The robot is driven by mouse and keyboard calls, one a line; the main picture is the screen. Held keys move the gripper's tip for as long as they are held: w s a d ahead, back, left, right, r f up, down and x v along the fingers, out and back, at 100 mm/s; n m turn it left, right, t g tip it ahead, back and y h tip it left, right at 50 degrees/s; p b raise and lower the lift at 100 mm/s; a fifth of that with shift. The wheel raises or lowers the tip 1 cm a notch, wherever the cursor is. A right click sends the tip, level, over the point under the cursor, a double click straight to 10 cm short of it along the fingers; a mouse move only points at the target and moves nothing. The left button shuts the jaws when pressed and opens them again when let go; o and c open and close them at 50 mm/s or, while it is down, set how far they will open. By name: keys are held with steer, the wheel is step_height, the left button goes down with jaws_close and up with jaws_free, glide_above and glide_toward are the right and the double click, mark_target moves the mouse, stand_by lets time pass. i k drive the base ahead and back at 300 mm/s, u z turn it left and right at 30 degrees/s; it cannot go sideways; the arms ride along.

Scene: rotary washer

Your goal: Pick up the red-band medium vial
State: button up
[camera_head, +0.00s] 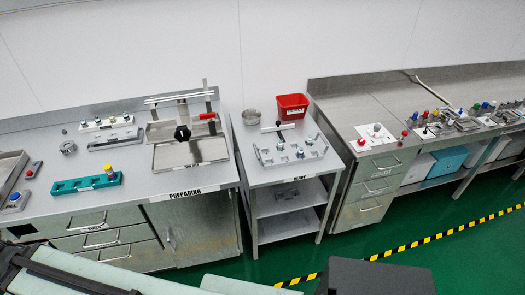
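I cannot pick out a red-band medium vial for certain; the small items are too small to read for bands. A teal rack (75,187) lies on the left bench, with a yellow-topped item (108,170) upright at its right end. Behind it, a white strip (104,125) holds a few small upright pieces. On the right bench, several small red-topped pieces stand, one of them near the front edge (405,134). My gripper is not in view; only dark and pale parts, probably of my own body, show along the bottom edge.
The left bench (140,192) carries a steel tray with a frame (190,152). A middle cart (262,175) holds a metal fixture (290,152), a red bin (292,106) and a metal cup (251,117). The green floor has a yellow-black stripe (440,236).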

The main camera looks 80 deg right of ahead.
mark_target(113, 176)
steer(key=u, duration=0.6)
steer(key=i, duration=1.3)
steer(key=z, duration=4.3)
steer(key=i, duration=1)
steer(key=u, duration=0.1)
steer(key=k, duration=1)
steer(key=z, duration=0.1)
